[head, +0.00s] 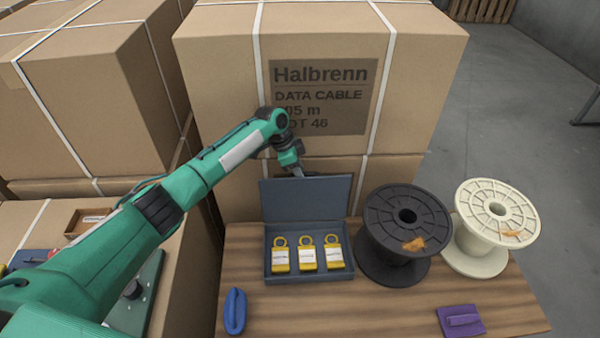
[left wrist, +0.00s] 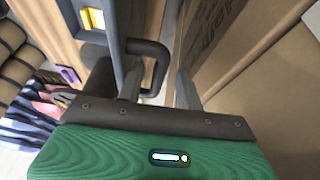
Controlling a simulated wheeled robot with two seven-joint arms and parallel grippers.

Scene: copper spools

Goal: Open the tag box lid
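The grey-blue tag box (head: 310,278) stands on a wooden table with its lid (head: 325,198) raised about upright at the back. Three yellow tags (head: 307,254) with white labels lie inside. My left gripper (head: 297,171) is at the lid's top edge, partly hidden behind it. In the left wrist view, my left gripper's fingers (left wrist: 157,88) are apart, one on each side of the bar of the dark lid handle (left wrist: 160,62). A gap shows between the bar and the right finger. My right gripper is not in view.
A black spool (head: 380,240) and a cream spool (head: 478,262) stand right of the box. A blue object (head: 235,311) and a purple object (head: 461,320) lie near the table's front. Large cartons (head: 215,60) rise close behind the lid.

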